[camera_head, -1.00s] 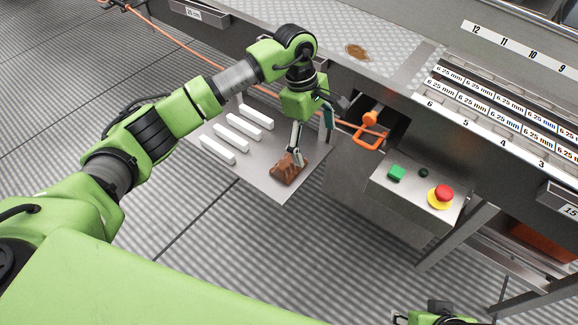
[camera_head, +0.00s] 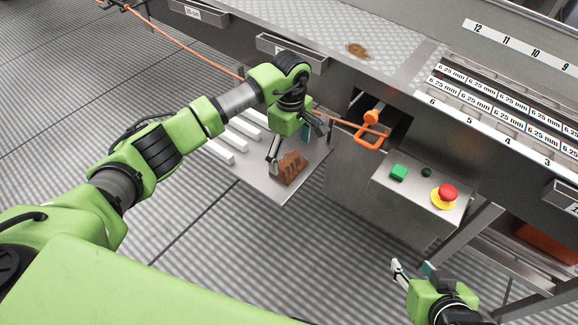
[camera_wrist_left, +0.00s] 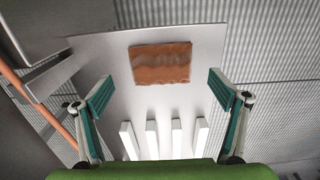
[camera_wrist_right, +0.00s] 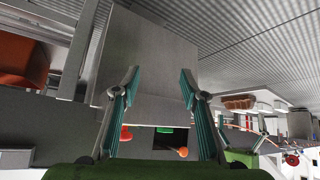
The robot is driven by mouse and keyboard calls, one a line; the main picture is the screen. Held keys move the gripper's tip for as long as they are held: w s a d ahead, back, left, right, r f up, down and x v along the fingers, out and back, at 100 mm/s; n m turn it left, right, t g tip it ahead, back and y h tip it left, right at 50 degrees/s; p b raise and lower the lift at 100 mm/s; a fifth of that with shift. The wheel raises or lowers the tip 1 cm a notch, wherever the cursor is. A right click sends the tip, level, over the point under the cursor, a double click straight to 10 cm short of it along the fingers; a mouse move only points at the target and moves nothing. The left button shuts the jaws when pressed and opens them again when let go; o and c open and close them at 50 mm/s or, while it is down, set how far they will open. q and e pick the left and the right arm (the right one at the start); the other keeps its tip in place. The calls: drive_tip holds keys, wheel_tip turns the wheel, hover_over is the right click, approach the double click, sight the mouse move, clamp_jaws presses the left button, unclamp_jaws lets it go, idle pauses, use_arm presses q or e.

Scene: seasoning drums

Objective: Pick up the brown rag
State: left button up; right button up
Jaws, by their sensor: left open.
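In the left wrist view the rag (camera_wrist_left: 160,62) is a flat, wavy brown rectangle on the plate, ahead of and between the fingertips. My left gripper (camera_head: 288,148) is open and empty over the tray, with one finger showing just left of the rag in the head view. Its spread fingers also show in the left wrist view (camera_wrist_left: 159,84). My right gripper (camera_head: 412,267) is open and empty at the lower right, and its fingers show apart in the right wrist view (camera_wrist_right: 160,82).
Several white bars (camera_head: 216,150) lie in a row on the tray behind the rag. An orange handle (camera_head: 369,135) sticks out to the right. A control box with a green button (camera_head: 398,172) and a red emergency button (camera_head: 444,193) stands farther right.

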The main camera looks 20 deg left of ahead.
sight(289, 159)
use_arm(q)
wheel_tip(289, 159, down, 4)
drive_tip(key=shift+a+b, duration=0.15)
drive_tip(key=shift+b, duration=0.3)
drive_tip(key=shift+f, duration=0.15)
use_arm(e)
drive_tip(key=w+a+r+t, duration=0.1)
drive_tip(key=w+r+t, duration=0.2)
drive_tip(key=w+r, duration=0.1)
drive_tip(key=shift+w+a+y, duration=0.4)
use_arm(q)
drive_tip(key=c, duration=1.2)
drive_tip(key=shift+r, duration=0.45)
wheel_tip(289, 159, up, 9)
drive_tip(key=shift+r+p, duration=0.1)
drive_tip(key=shift+p, duration=1)
use_arm(e)
drive_tip(key=s+d+f+g+h, duration=0.1)
drive_tip(key=s+d+f+g, duration=0.2)
drive_tip(key=s, duration=0.7)
wheel_tip(289, 159, down, 4)
drive_tip(key=g, duration=0.2)
drive_tip(key=shift+s+d+r+g+h, duration=0.2)
drive_tip(key=shift+d+g+h, duration=0.1)
drive_tip(key=shift+g, duration=0.1)
